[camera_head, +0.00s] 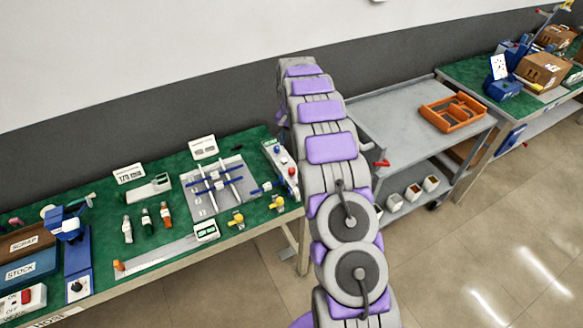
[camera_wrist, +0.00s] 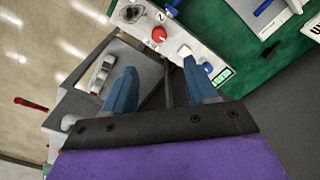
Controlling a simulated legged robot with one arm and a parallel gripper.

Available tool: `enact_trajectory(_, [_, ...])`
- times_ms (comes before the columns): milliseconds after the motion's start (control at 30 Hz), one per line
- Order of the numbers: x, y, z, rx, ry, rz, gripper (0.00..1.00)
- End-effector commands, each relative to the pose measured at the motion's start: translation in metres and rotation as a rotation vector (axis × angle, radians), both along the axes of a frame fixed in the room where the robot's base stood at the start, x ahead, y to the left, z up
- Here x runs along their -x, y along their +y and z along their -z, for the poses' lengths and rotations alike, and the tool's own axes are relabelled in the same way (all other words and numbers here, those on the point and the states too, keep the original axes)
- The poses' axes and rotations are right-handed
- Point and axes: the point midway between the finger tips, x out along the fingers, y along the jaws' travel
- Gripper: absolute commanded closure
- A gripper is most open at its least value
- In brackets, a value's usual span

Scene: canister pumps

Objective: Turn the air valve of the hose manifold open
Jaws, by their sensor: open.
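The hose manifold (camera_head: 281,166) is a pale panel at the right end of the green bench, partly hidden by my arm. In the wrist view the manifold (camera_wrist: 138,30) runs diagonally across the top, with a red knob (camera_wrist: 159,34), a white knob (camera_wrist: 184,50), a blue knob (camera_wrist: 207,67) and a green label (camera_wrist: 222,75). I cannot tell from the lettering which knob is the air valve. My gripper (camera_wrist: 158,67) is open and empty. Its right blue finger appears close to the white and blue knobs; contact cannot be told. The gripper is hidden in the head view.
A grey cart (camera_head: 377,118) with an orange tray (camera_head: 453,112) stands right of the bench, close to my arm. The green bench (camera_head: 95,185) holds several tools, fittings and boxes. Another bench (camera_head: 462,73) stands at the far right. Floor at the lower right is clear.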

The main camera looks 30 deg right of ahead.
Motion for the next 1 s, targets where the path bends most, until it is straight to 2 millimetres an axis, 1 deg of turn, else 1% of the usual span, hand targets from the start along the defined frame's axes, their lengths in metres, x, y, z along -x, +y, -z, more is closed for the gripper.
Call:
enact_trajectory(33, [0.001,0.000,0.014,-0.001,0.004,0.000,0.43])
enact_trajectory(200, [0.002,-0.001,0.049,-0.004,0.009,0.001,0.43])
enact_trajectory(400, [0.002,-0.001,0.088,-0.004,0.007,0.001,0.43])
enact_trajectory(600, [0.001,-0.001,0.119,-0.003,0.004,0.000,0.43])
enact_trajectory(700, [0.002,-0.001,0.130,-0.004,0.006,0.001,0.43])
enact_trajectory(800, [0.002,-0.001,0.136,-0.003,0.005,0.001,0.43])
enact_trajectory(1000, [0.001,-0.001,0.138,-0.003,0.004,0.001,0.43])
